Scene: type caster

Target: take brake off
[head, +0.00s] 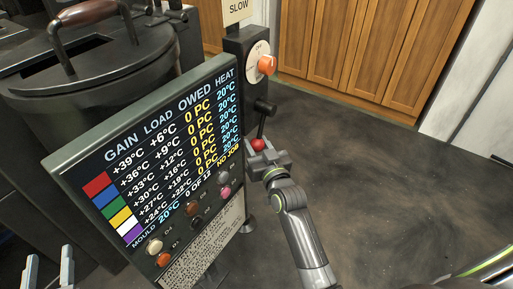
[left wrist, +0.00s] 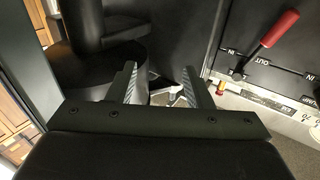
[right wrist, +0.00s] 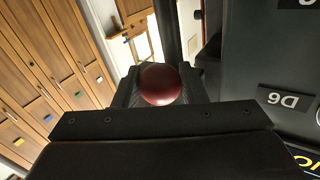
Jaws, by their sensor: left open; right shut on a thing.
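A red ball knob (head: 258,145) tops a short dark lever (head: 262,124) on the black control post. My right gripper (head: 265,156) is shut on this knob. In the right wrist view, the red ball (right wrist: 161,85) sits between the fingers. No label reading brake can be made out. My left gripper (head: 49,264) is at the lower left edge of the head view, in front of the display panel's left side. Its fingers are apart and empty in the left wrist view (left wrist: 157,88).
The display board (head: 150,160) with several buttons stands just left of my right gripper. The post (head: 245,75) carries an orange knob (head: 267,65) and a SLOW sign (head: 238,9). A red-handled lever (left wrist: 280,28) shows in the left wrist view. Floor at right (head: 390,190) is clear.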

